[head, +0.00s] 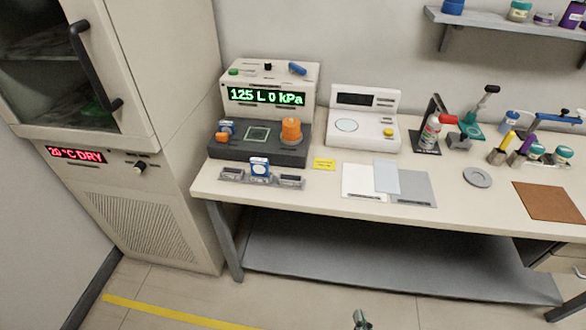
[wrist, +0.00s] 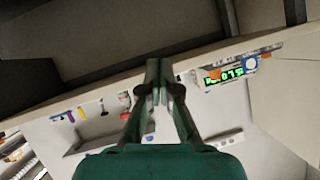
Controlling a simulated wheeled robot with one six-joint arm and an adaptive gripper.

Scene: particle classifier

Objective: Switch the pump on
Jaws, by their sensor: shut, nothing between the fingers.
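The particle classifier (head: 268,82) stands at the left end of the bench, with a green display reading about "125 L 0 kPa". Its top carries a green button (head: 233,72), a small black knob (head: 268,66) and a blue lever-like part (head: 298,68). Which of these is the pump switch I cannot tell. An orange knob-like cylinder (head: 291,130) sits on its dark base. The display also shows tilted in the wrist view (wrist: 226,75). My gripper (wrist: 158,66) is shut and empty; in the head view its tip (head: 361,318) shows low, in front of the bench and well away from the classifier.
A white balance-like device (head: 365,118) stands right of the classifier. Flat sheets, a yellow label (head: 324,164) and several tools and bottles lie along the bench (head: 300,200). A tall cabinet (head: 120,130) stands at left. The floor in front is clear.

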